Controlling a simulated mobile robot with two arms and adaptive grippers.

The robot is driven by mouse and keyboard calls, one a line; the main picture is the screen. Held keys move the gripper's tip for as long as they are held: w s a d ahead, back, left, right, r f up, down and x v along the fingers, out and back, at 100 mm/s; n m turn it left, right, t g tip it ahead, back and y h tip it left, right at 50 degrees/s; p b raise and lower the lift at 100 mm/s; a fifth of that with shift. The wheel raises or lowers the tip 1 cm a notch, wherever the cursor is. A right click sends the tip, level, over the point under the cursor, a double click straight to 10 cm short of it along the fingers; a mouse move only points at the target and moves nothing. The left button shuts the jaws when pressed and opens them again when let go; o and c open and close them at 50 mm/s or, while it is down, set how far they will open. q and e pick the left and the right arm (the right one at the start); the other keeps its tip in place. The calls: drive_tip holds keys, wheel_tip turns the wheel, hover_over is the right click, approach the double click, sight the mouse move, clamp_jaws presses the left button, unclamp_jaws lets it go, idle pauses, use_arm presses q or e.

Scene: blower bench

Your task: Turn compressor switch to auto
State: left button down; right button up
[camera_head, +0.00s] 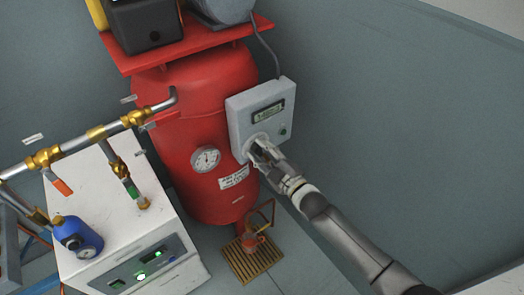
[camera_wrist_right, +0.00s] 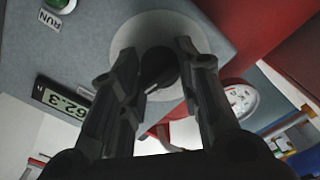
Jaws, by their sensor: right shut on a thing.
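The grey compressor control box (camera_head: 240,110) is fixed to the side of the red tank and also shows in the right wrist view (camera_wrist_right: 100,55). The switch is a dark knob (camera_wrist_right: 158,68) on a round pale plate (camera_wrist_right: 150,28). My right gripper (camera_head: 258,152) is at the lower part of the box. In the right wrist view its two fingers (camera_wrist_right: 156,72) are shut on the knob from both sides. The fingers cover much of the knob, so I cannot tell its setting. My left gripper is not in view.
The red tank (camera_head: 190,105) carries a gauge (camera_head: 206,159). The box has a display (camera_head: 268,112) and a green light (camera_head: 283,131). A white unit (camera_head: 105,200) and brass-fitted pipes stand at left. A floor drain grate (camera_head: 248,262) lies below. The right side is clear wall.

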drive_tip(key=shift+f+m, duration=0.1)
drive_tip(key=shift+m, duration=1.9)
drive_tip(key=o, duration=1)
drive_tip(key=shift+o, duration=0.2)
drive_tip(key=v, duration=1.2)
